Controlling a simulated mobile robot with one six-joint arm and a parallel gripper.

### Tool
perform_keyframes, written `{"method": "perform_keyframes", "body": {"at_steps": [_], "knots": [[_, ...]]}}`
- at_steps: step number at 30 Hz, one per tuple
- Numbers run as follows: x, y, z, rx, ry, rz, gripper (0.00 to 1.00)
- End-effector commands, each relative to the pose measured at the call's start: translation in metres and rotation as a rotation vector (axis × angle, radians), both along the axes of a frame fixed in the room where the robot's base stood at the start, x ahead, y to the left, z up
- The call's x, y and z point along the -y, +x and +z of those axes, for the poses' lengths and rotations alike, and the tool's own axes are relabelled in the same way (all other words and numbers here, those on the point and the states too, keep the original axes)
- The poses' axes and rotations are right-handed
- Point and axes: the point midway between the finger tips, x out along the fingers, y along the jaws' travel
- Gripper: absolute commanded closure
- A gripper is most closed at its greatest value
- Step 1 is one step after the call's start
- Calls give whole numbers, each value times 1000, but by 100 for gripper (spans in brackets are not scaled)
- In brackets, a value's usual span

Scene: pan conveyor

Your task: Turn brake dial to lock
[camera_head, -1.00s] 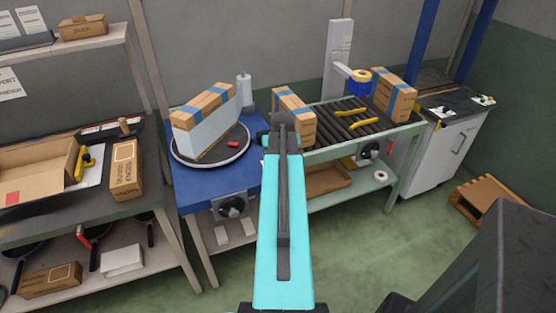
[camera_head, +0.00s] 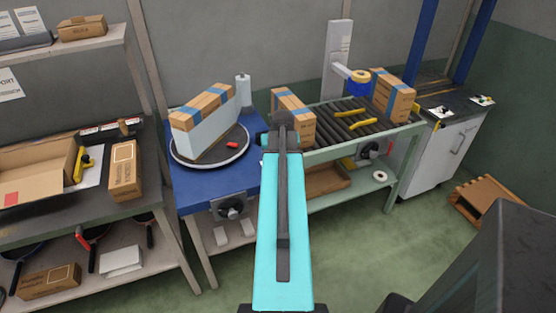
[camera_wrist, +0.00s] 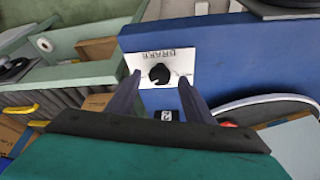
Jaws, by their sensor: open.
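In the wrist view my gripper (camera_wrist: 158,82) is open, with a finger on either side of the dial and a gap to each. I cannot tell how far the fingertips are from the plate. In the head view my arm hides the gripper. The knob's pointer is too small to read.
A round turntable (camera_head: 183,160) on the blue table carries a tall taped carton (camera_head: 205,118). A shelf bench (camera_head: 60,210) stands left.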

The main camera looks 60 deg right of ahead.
Motion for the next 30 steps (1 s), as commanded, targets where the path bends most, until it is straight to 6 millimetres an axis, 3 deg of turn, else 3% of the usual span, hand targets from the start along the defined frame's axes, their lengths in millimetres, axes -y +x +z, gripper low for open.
{"method": "perform_keyframes", "body": {"at_steps": [30], "knots": [[-32, -24, 97, 2, 0, -1, 53]]}}
